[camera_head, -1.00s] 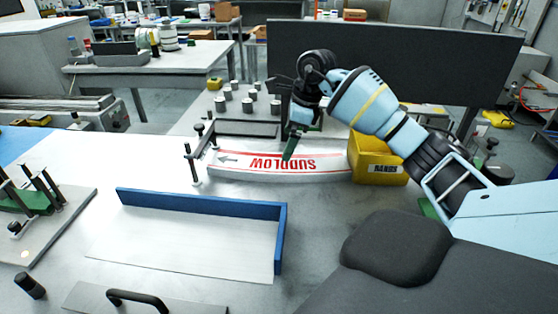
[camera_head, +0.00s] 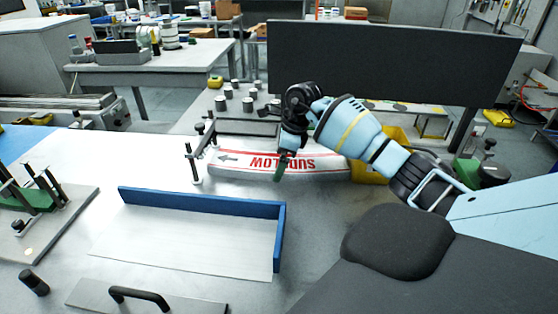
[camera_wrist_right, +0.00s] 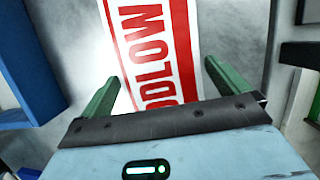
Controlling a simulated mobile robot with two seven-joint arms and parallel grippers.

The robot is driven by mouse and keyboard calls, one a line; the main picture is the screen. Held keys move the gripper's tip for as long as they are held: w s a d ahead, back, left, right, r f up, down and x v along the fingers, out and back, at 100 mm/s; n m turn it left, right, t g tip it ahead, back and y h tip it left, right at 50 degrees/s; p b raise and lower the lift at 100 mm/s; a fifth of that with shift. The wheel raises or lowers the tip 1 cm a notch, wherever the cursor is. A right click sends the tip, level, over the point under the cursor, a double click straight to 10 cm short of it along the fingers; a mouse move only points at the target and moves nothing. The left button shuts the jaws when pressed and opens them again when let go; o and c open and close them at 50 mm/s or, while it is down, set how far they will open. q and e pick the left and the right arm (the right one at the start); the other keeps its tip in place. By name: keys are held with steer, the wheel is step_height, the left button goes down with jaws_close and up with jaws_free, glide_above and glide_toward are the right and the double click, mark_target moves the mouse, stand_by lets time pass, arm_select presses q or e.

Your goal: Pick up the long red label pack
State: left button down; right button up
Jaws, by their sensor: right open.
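The long label pack (camera_head: 240,157) is white with red stripes and red lettering. It lies flat on the table, left to right, in the head view. My right gripper (camera_head: 283,168) is at the pack's front edge, fingers pointing down. In the right wrist view, the pack (camera_wrist_right: 150,40) runs up the picture between the two green fingers of my right gripper (camera_wrist_right: 165,85). The fingers are apart, one on each side of the pack, with a gap on the right. I cannot tell how high they are above the table. My left gripper is not in view.
A blue-edged tray (camera_head: 200,201) lies in front of the pack. A metal stop with posts (camera_head: 192,165) stands at the pack's left end. A yellow bin (camera_head: 368,172) is at its right end, partly behind my arm. A dark panel (camera_head: 390,60) stands behind.

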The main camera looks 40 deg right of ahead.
steer(key=shift+r, duration=0.1)
steer(key=c, duration=1.2)
step_height(320, 180, up, 18)
